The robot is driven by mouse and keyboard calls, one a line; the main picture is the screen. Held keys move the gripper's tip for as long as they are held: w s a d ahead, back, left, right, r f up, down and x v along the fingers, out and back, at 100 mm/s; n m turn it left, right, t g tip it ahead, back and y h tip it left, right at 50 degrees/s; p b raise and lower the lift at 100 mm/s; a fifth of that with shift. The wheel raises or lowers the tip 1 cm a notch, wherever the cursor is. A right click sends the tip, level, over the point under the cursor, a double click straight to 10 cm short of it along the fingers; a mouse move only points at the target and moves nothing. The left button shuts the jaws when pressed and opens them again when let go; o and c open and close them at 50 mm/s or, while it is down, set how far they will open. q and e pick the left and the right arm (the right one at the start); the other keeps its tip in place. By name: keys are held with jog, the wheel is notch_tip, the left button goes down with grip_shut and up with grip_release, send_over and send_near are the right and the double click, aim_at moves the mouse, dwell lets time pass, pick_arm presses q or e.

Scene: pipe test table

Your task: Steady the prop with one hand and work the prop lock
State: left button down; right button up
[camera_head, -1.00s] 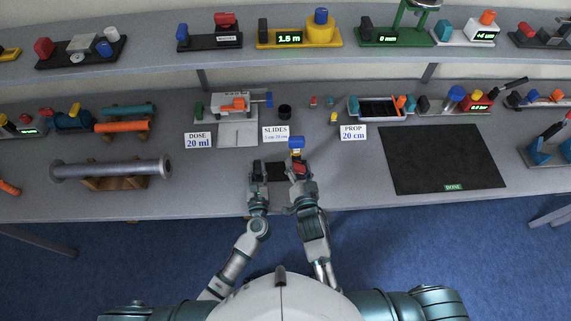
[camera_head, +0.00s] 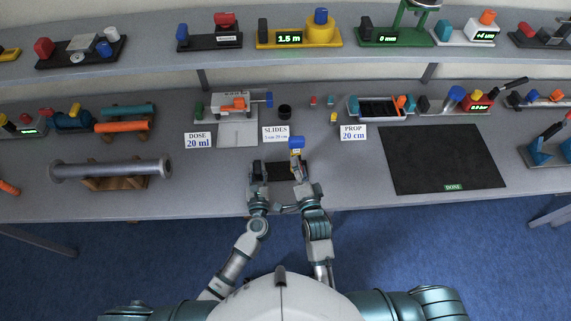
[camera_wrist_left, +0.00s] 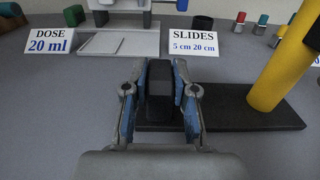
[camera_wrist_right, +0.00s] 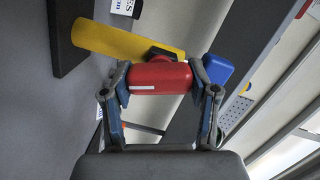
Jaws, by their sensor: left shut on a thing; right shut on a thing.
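The prop has a black base (camera_head: 278,171), a yellow column (camera_wrist_left: 281,75) and a blue top (camera_head: 297,142). My left gripper (camera_wrist_left: 160,78) is shut on an upright black block (camera_wrist_left: 160,100) at the left end of the base; it also shows in the head view (camera_head: 257,170). My right gripper (camera_wrist_right: 165,78) is shut on the red cylindrical prop lock (camera_wrist_right: 158,80), which bears a white stripe, beside the yellow column. It also shows in the head view (camera_head: 300,172), where the red lock is hard to make out.
A PROP 20 cm card (camera_head: 353,132) and a SLIDES card (camera_head: 276,133) stand behind the prop. A dark DONE mat (camera_head: 440,160) lies to the right, and a grey pipe (camera_head: 110,171) on a stand to the left. Bare table separates them from the prop.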

jog(key=m, duration=0.3)
jog(key=shift+f, duration=0.1)
jog(key=o, duration=1.3)
jog(key=shift+o, duration=0.2)
jog(key=s+d+r, duration=0.2)
jog(key=s+r, duration=0.1)
jog(key=s, duration=0.8)
jog(key=shift+s+r, duration=0.15)
jog(key=shift+s, duration=0.2)
